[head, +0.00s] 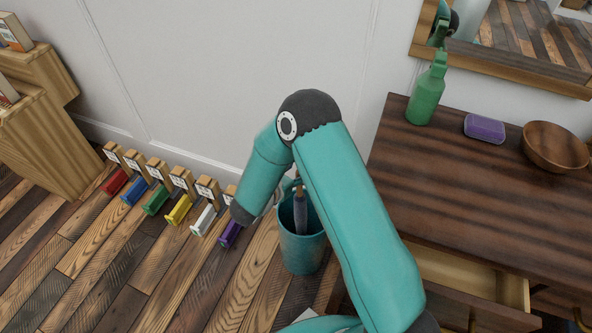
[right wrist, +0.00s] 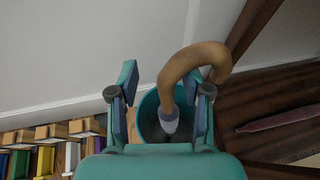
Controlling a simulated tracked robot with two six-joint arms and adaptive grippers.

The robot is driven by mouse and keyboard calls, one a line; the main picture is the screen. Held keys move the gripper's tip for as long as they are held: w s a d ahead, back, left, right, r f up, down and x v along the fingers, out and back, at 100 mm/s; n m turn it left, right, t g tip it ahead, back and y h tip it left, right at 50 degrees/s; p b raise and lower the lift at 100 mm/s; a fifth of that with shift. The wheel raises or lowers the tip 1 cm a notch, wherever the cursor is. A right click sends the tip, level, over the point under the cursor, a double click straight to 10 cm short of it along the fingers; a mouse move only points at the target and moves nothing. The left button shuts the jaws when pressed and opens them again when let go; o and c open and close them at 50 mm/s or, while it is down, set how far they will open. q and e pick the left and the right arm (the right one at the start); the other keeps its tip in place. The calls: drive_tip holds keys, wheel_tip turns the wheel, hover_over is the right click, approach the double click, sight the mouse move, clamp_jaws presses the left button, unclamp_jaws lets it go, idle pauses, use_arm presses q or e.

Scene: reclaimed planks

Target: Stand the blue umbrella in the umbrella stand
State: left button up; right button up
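The umbrella stand (head: 302,252) is a teal bucket on the floor beside the dark wooden dresser; it also shows in the right wrist view (right wrist: 150,118). The umbrella (head: 300,215) is inside it, with a blue-grey body pointing down. Its curved tan handle (right wrist: 190,58) sticks up above the rim. My right gripper (right wrist: 166,90) is over the stand with its fingers apart, the handle between them near the right finger. In the head view my right arm hides most of this gripper and part of the umbrella. My left gripper is not in view.
The dresser (head: 465,190) holds a green spray bottle (head: 428,92), a purple box (head: 485,128) and a wooden bowl (head: 556,147). Its drawer (head: 460,275) is open. Several coloured items on wooden holders line the wall at left. Floor in front of them is clear.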

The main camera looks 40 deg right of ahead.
drive_tip(key=v, duration=1.2)
drive_tip(key=shift+f, duration=0.2)
idle(0.6)
